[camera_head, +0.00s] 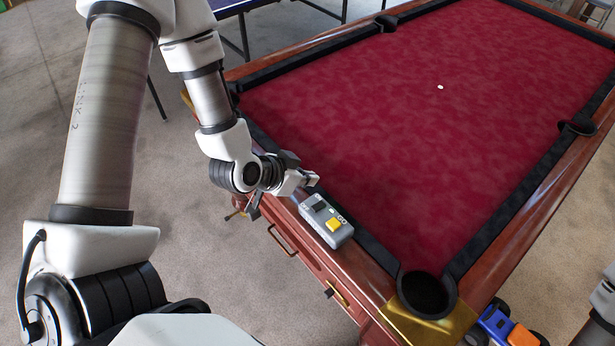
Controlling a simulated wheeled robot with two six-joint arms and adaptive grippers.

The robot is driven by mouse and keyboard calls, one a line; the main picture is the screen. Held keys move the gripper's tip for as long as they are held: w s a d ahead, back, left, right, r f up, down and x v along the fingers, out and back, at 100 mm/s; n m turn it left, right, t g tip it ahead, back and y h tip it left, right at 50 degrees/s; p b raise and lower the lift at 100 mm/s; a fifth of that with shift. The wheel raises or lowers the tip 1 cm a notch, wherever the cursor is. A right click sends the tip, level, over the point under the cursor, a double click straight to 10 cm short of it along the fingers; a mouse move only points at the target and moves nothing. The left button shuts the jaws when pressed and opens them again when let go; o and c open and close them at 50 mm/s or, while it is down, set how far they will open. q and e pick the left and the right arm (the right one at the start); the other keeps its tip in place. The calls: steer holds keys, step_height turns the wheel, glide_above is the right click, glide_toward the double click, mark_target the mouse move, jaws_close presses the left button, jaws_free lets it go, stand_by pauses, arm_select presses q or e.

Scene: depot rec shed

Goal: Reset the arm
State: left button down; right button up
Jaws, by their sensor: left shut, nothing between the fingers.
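My left arm comes in from the left and reaches to the near left rail of the pool table (375,130). My left gripper (312,181) is at its end, shut and empty, close above the rail. A grey device (326,219) with a yellow button and a dark one lies on the wooden rail just in front of the gripper's tip. I cannot tell whether the fingertips touch it. My right gripper is not in view; a white piece at the lower right edge may be part of my right arm.
A small white ball (440,87) lies on the red cloth. A corner pocket (426,293) is at the near end. A blue and orange object (505,328) is on the floor at the lower right. A blue table (235,8) stands behind. Carpet at left is clear.

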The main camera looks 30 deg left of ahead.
arm_select(q)
steer(key=shift+w, duration=0.15)
